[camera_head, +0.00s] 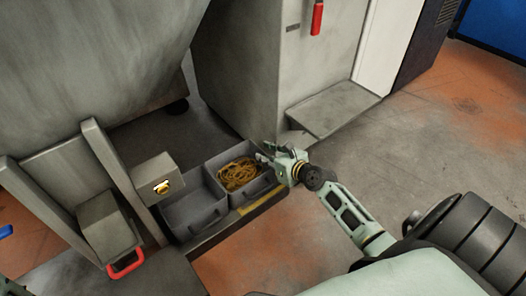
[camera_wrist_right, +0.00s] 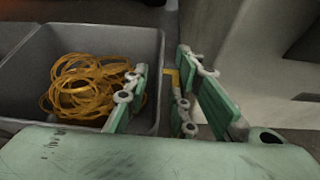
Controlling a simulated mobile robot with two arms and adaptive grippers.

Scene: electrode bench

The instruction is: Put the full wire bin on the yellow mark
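The full wire bin (camera_head: 262,186) is an open grey box with a coil of yellow-orange wire (camera_head: 239,173) inside. It stands beside a similar empty grey bin (camera_head: 196,211). A yellow strip (camera_head: 248,208) shows on the edge in front of the full bin, partly hidden by it. My right gripper (camera_head: 267,152) is at the full bin's right end. In the right wrist view its open fingers (camera_wrist_right: 163,92) straddle the bin's side wall (camera_wrist_right: 157,58), one inside and one outside, with gaps visible. A small yellow patch shows between them. My left gripper is out of view.
A grey box with a yellow emblem (camera_head: 160,178) and a box with a red handle (camera_head: 108,226) stand at the left near upright posts. A tall grey cabinet (camera_head: 240,75) rises behind the bins. A low grey step (camera_head: 333,107) is at its right. Floor at the right is clear.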

